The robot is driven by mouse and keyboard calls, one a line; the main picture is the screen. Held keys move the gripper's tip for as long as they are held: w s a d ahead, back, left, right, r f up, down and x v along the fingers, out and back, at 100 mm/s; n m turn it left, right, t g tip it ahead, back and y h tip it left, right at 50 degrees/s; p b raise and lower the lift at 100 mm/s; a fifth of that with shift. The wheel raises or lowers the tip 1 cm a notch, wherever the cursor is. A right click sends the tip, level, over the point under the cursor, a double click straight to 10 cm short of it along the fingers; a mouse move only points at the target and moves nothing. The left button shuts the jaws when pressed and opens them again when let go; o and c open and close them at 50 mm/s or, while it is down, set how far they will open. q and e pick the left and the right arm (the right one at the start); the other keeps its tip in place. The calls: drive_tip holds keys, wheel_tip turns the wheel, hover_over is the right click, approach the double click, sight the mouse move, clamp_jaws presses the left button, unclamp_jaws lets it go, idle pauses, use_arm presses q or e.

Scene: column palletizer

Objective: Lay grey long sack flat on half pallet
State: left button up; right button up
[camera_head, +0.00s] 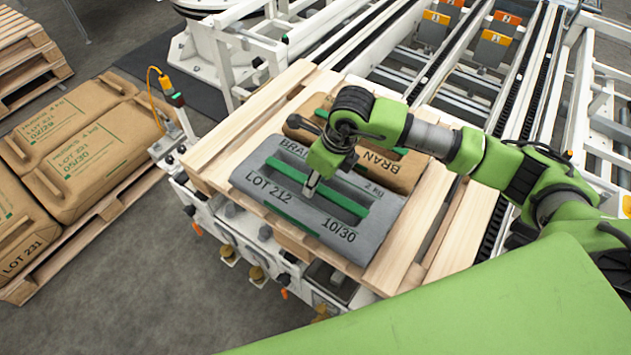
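The grey long sack (262,180), printed "LOT 212" and "10/30", lies flat on the wooden half pallet (452,250). It has dark slots and green strips on its top. A brown sack (402,172) marked "BRAN" lies right behind it on the same pallet. My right gripper (310,190) comes in from the right and points down at the middle of the grey sack's top, at or just above it. Its fingers show edge-on, so I cannot tell whether they grip the sack. My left gripper is not in view.
Brown sacks (88,150) lie on another pallet (112,207) at the left, with an empty-looking pallet (28,50) at the far left. A white conveyor frame with rails (545,85) runs behind and right. A post with a yellow cable (176,98) stands by the half pallet's left corner.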

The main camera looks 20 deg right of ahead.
drive_tip(key=v, duration=1)
drive_tip(key=shift+r+b, duration=0.15)
drive_tip(key=shift+b, duration=0.25)
